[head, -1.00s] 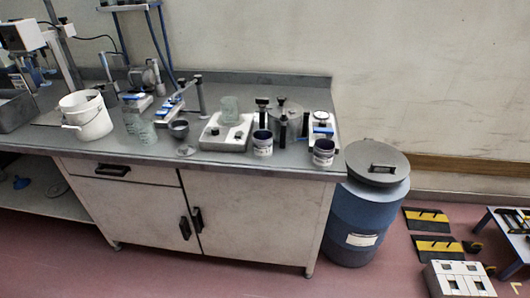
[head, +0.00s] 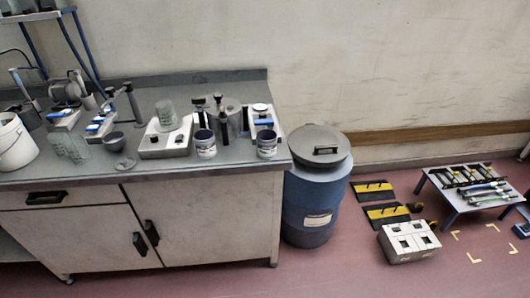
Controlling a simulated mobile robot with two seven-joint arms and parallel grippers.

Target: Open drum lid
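A blue drum (head: 309,215) stands on the floor beside the right end of the lab bench. Its grey round lid (head: 301,146) sits on top and covers the drum's opening. A dark bar handle (head: 325,150) is on the lid's upper face. Neither of my grippers shows in the head view.
The bench (head: 215,165) carries a white bucket (head: 14,145), glass beakers, small tins and lab devices. Yellow-black floor plates (head: 373,190), a white box (head: 408,240) and a low blue-legged table (head: 470,187) with tools are right of the drum. Floor in front of the drum is clear.

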